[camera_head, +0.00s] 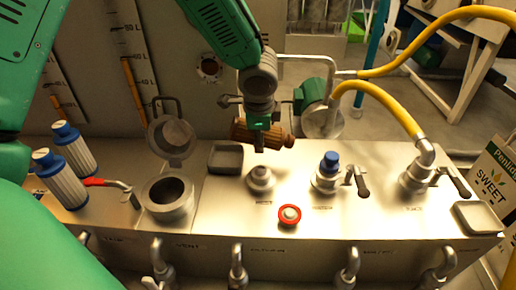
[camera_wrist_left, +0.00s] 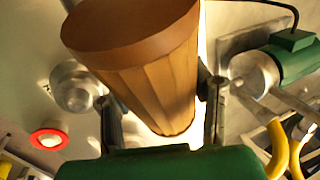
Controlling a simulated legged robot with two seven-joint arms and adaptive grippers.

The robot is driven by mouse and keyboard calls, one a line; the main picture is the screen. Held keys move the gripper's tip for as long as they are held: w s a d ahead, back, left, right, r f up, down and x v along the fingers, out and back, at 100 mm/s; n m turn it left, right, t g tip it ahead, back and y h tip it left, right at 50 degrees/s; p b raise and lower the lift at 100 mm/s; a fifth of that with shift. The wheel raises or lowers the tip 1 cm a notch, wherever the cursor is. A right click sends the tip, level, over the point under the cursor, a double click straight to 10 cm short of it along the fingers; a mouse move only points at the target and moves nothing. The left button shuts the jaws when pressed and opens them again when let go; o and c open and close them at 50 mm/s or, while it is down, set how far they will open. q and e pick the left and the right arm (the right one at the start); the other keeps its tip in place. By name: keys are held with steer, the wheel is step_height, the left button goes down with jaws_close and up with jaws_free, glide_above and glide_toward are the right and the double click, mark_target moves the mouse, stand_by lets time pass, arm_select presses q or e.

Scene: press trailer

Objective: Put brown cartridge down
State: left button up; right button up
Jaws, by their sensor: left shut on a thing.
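The brown cartridge (camera_head: 243,132) is ribbed, with a wider cap at one end. It lies roughly sideways above the back edge of the steel bench (camera_head: 330,215). My left gripper (camera_head: 262,121) is shut on it from above. The left wrist view shows the cartridge (camera_wrist_left: 140,55) large between the two fingers of my left gripper (camera_wrist_left: 162,118). A dark shallow tray (camera_head: 226,170) lies on the bench, left of and below the held cartridge. My right gripper is not in view.
Two white cartridges with blue caps (camera_head: 73,152) stand at the left. An open round housing (camera_head: 168,195) has its lid (camera_head: 171,138) raised. A red-ringed knob (camera_head: 289,216), a blue-capped fitting (camera_head: 329,165) and a yellow hose (camera_head: 385,97) occupy the right. Another shallow tray (camera_head: 478,218) sits far right.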

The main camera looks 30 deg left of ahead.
mark_target(260, 161)
arm_select(q)
step_height(260, 161, down, 4)
steer(key=shift+r, duration=0.1)
steer(key=shift+s, duration=0.1)
steer(key=shift+f+b, duration=0.45)
steer(key=shift+f, duration=0.05)
steer(key=o, duration=1.5)
steer(key=shift+c, duration=0.2)
steer(key=shift+r, duration=0.1)
steer(key=shift+r, duration=0.1)
